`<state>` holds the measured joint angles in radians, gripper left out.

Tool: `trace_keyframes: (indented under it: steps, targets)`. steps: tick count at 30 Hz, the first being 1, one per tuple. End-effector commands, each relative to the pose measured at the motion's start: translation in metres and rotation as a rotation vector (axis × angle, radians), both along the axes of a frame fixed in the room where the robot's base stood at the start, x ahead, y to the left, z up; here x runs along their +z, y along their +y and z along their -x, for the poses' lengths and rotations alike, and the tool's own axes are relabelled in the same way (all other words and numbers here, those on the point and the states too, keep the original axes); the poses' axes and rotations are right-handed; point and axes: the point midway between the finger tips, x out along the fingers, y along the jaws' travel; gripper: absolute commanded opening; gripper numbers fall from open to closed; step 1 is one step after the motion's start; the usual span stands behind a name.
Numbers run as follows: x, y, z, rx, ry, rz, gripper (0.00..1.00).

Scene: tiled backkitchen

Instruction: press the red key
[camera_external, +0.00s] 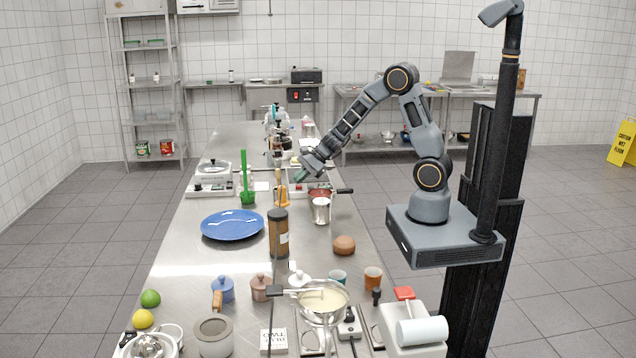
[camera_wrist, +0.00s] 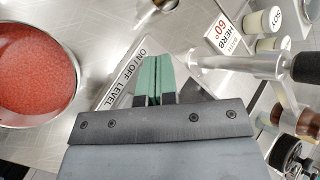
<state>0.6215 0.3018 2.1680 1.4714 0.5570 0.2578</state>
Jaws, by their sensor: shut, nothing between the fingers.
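My gripper (camera_external: 301,177) is over the middle of the steel bench, pointing down. Its green fingertips (camera_wrist: 154,78) are shut and empty. In the wrist view they are over a pale panel (camera_wrist: 127,72) printed "ON | OFF LEVEL" and cover part of it. I cannot make out a red key on the panel; it may be hidden behind the fingers. I cannot tell whether the fingertips touch the panel.
A pan with red contents (camera_wrist: 38,72) is left of the fingers in the wrist view. A metal rod with a black handle (camera_wrist: 240,64) is close on the right.

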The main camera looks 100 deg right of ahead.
Motion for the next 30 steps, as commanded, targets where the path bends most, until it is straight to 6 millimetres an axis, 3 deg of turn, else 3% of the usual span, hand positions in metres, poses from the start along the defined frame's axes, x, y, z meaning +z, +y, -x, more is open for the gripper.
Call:
trace_keyframes:
  steps: [5,19,30]
  targets:
    - [0.010,0.000,0.000,0.000,-0.001,0.001,0.00]
    - [0.015,0.000,0.000,0.000,-0.001,0.001,0.00]
    - [0.050,0.000,0.000,0.000,-0.001,0.001,0.00]
